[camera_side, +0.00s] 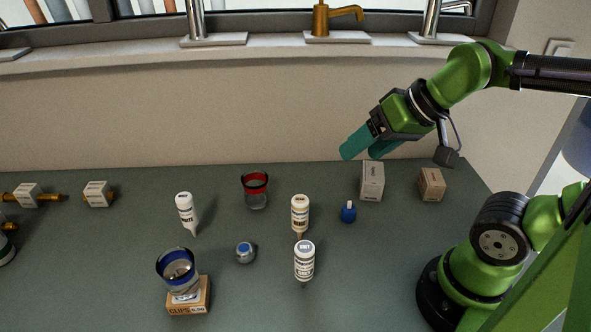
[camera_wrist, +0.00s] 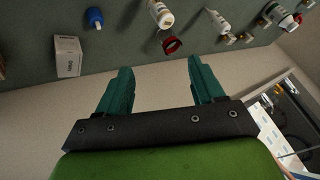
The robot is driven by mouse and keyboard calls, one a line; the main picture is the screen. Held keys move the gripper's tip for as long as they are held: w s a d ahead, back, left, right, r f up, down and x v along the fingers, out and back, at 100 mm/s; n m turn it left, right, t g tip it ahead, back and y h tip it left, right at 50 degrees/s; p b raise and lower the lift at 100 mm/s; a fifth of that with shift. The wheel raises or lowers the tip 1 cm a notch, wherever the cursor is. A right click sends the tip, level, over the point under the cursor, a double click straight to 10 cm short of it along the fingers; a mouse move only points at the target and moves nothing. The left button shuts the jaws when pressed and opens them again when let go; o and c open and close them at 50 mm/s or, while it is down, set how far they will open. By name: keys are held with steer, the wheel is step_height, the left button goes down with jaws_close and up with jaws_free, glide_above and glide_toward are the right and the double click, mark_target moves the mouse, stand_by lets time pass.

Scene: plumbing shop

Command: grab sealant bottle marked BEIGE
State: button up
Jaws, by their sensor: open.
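The sealant bottle whose label appears to read BEIGE (camera_side: 300,213) stands nozzle down near the middle of the counter, with a tan band on its white body. A similar bottle, seemingly marked WHITE (camera_side: 185,211), stands to the left. A third white bottle (camera_side: 304,259) stands just in front of the first; its label is too small to read surely. My gripper (camera_side: 362,150) is open and empty, high up and to the right of the bottles. In the wrist view, a white bottle (camera_wrist: 160,14), probably the beige one, shows at the top edge beyond my open fingers (camera_wrist: 160,67).
A red-rimmed glass (camera_side: 256,192) is behind left of the beige bottle; a small blue bottle (camera_side: 348,212) is to its right. Boxes (camera_side: 372,181) (camera_side: 431,185) stand at back right. A blue-rimmed glass (camera_side: 176,265) sits on a CLIPS box (camera_side: 190,302).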

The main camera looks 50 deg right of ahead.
steer(key=shift+f, duration=0.1)
steer(key=n+g+h, duration=0.2)
steer(key=n+g, duration=0.3)
steer(key=g, duration=0.2)
glide_toward(300, 201)
step_height(300, 201, down, 10)
steer(key=shift+r, duration=0.1)
steer(key=shift+w+d+f, duration=0.1)
steer(key=shift+w+f, duration=0.05)
steer(key=shift+f, duration=1.2)
steer(key=shift+w+d+f, duration=0.1)
steer(key=shift+w+f, duration=0.05)
steer(key=shift+f, duration=1.2)
steer(key=c, duration=1.2)
